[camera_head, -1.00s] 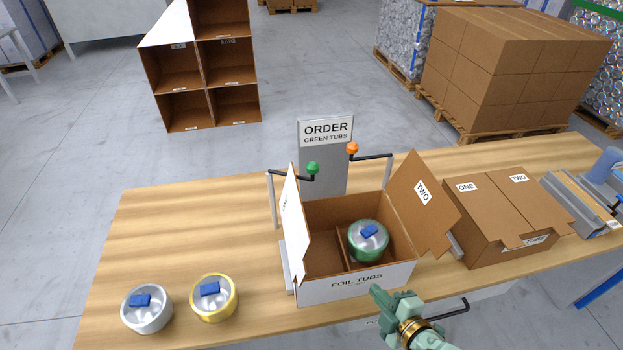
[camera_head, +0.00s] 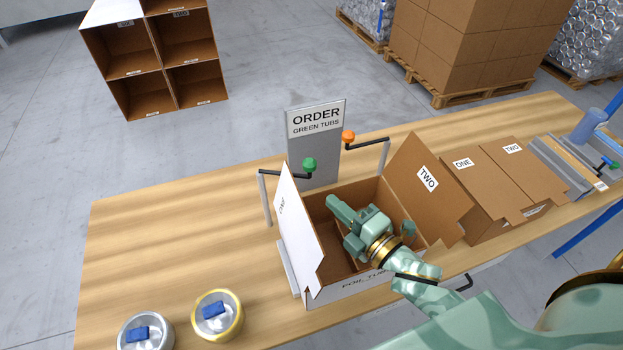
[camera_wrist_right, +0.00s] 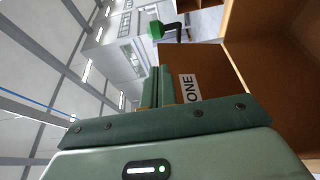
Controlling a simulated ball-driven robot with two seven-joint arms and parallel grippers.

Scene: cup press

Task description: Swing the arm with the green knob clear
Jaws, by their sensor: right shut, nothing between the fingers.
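The green knob (camera_head: 309,165) sits at the end of a black swing arm (camera_head: 284,173) on a grey post (camera_head: 266,200), behind the open box. The arm points right, near the upright flap marked ONE (camera_head: 287,207). My right gripper (camera_head: 338,207) is shut and empty, over the open box (camera_head: 370,287), in front of and below the green knob, apart from it. In the right wrist view the green knob (camera_wrist_right: 155,30) shows beyond my shut fingers, with the ONE flap at right. My gripper and arm hide much of the box's inside. My left gripper is out of view.
An orange knob (camera_head: 348,137) on a second black arm stands behind the box. Flap TWO (camera_head: 422,177) leans outward at right. A closed carton (camera_head: 490,190) stands further right. A silver tub (camera_head: 146,332) and yellow-rimmed tub (camera_head: 217,315) sit front left.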

